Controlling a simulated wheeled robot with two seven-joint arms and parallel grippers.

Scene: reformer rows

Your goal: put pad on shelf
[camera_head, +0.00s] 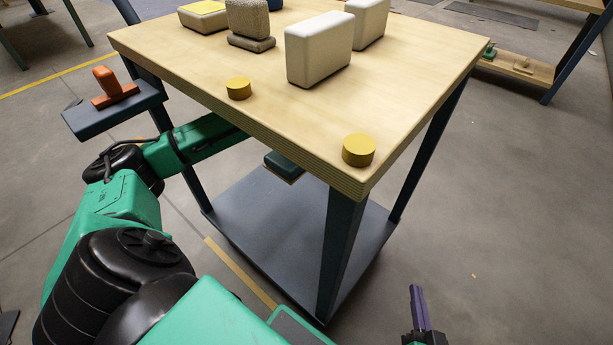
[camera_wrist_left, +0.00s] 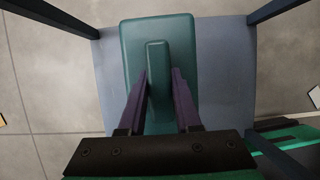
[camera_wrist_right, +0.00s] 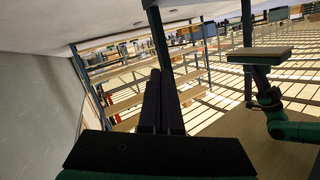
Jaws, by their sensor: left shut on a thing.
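The pad is a teal-green block with a raised grip bar; it shows in the left wrist view (camera_wrist_left: 182,40) and partly under the tabletop in the head view (camera_head: 284,164). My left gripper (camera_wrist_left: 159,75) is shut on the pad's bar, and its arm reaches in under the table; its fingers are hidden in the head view. The blue-grey lower shelf (camera_head: 270,235) is bare in the part I see. The pad appears held above it. My right gripper (camera_head: 417,300) is away from the table, low at the right; its fingers look together and empty in the right wrist view (camera_wrist_right: 161,95).
The wooden tabletop (camera_head: 400,100) above my left arm holds yellow discs (camera_head: 358,150), pale blocks (camera_head: 318,48) and a grey sponge-like block (camera_head: 248,18). Blue legs (camera_head: 342,235) stand at the corners. A side bracket (camera_head: 118,112) carries an orange handled thing (camera_head: 110,88).

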